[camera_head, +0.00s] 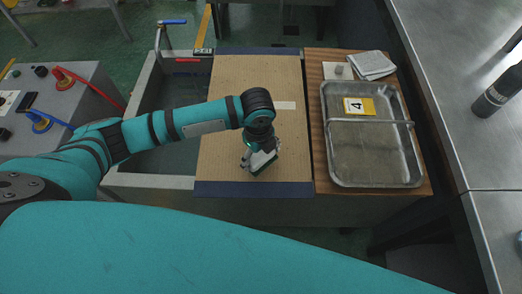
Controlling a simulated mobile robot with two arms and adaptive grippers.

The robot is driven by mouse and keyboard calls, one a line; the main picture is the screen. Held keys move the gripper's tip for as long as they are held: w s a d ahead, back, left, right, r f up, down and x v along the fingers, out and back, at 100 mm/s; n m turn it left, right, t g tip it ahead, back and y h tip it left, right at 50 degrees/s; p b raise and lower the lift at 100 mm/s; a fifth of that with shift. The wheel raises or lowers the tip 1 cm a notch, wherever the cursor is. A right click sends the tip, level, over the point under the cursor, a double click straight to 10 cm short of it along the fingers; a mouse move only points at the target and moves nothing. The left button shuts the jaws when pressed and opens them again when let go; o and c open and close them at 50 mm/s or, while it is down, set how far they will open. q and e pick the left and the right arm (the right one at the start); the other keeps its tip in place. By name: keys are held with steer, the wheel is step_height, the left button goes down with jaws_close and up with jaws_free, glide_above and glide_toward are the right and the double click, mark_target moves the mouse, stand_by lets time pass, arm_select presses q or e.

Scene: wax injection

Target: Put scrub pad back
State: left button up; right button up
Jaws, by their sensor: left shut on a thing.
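My left gripper (258,155) is over the lower middle of the tan board and points downward. It is shut on the scrub pad (263,166), which shows a pale body and a dark green edge. The pad is tilted, at or just above the board; I cannot tell if it touches. The fingers partly hide it. My right gripper is not in view.
The tan board (228,120) with dark blue ends lies beside a grey sink (150,181). A metal tray (375,160) with a yellow "4" card (359,106) and folded grey cloths (372,65) are on the wooden board at right.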

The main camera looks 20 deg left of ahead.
mark_target(261, 153)
arm_select(q)
steer(key=shift+w+a, duration=0.1)
steer(key=shift+w, duration=0.8)
steer(key=shift+w+a+f+p, duration=0.1)
steer(key=shift+w+f+p, duration=0.1)
steer(key=shift+f, duration=0.75)
steer(key=shift+w+f+p, duration=0.15)
steer(key=shift+w+f, duration=0.05)
steer(key=shift+f, duration=0.75)
steer(key=o, duration=0.8)
steer(key=shift+f, duration=0.1)
steer(key=shift+o, duration=0.2)
step_height(261, 153, up, 12)
steer(key=shift+s+a+r, duration=0.1)
steer(key=shift+s+r, duration=0.05)
